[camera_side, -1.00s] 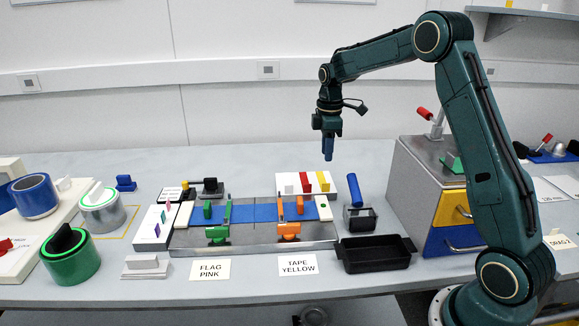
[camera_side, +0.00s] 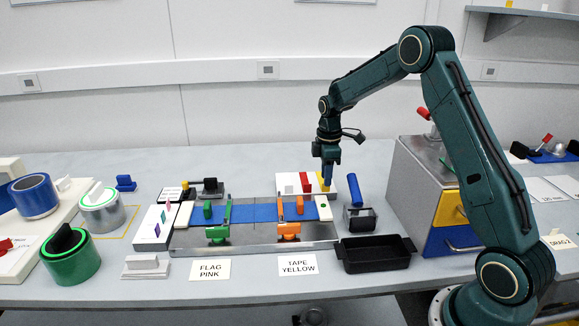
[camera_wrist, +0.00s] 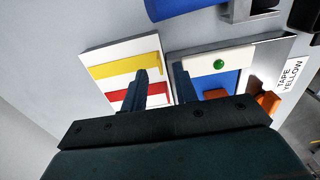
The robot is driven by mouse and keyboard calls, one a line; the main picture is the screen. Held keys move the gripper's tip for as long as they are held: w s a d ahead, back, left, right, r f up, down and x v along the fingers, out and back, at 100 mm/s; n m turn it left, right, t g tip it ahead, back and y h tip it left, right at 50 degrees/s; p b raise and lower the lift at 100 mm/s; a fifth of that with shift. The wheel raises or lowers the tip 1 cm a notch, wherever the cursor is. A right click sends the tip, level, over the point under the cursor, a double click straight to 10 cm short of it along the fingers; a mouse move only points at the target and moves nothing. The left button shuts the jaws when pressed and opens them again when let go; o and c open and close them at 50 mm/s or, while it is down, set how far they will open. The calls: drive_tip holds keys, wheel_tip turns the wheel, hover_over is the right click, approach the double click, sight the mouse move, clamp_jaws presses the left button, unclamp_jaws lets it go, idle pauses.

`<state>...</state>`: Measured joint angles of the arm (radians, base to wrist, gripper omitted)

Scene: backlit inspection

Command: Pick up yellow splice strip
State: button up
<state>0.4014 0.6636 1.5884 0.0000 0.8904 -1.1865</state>
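The yellow splice strip (camera_wrist: 112,68) lies on the white block (camera_side: 287,189) at the back of the bench, beside the red strip (camera_wrist: 122,94). In the side view my gripper (camera_side: 328,182) points down at the yellow strip and partly hides it. In the wrist view the two fingers of my gripper (camera_wrist: 160,70) stand apart with a gap between them. Their tips are close to the right end of the yellow strip. I cannot tell whether a finger touches it.
The splicing fixture with blue tape (camera_side: 255,213) and orange clamps (camera_side: 289,230) lies in front. A blue-handled roller (camera_side: 354,190) stands close on the right, with a black tray (camera_side: 374,255) nearer the front. The drawer cabinet (camera_side: 420,180) is further right.

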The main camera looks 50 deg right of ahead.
drive_tip(key=shift+f, duration=1.6)
clamp_jaws()
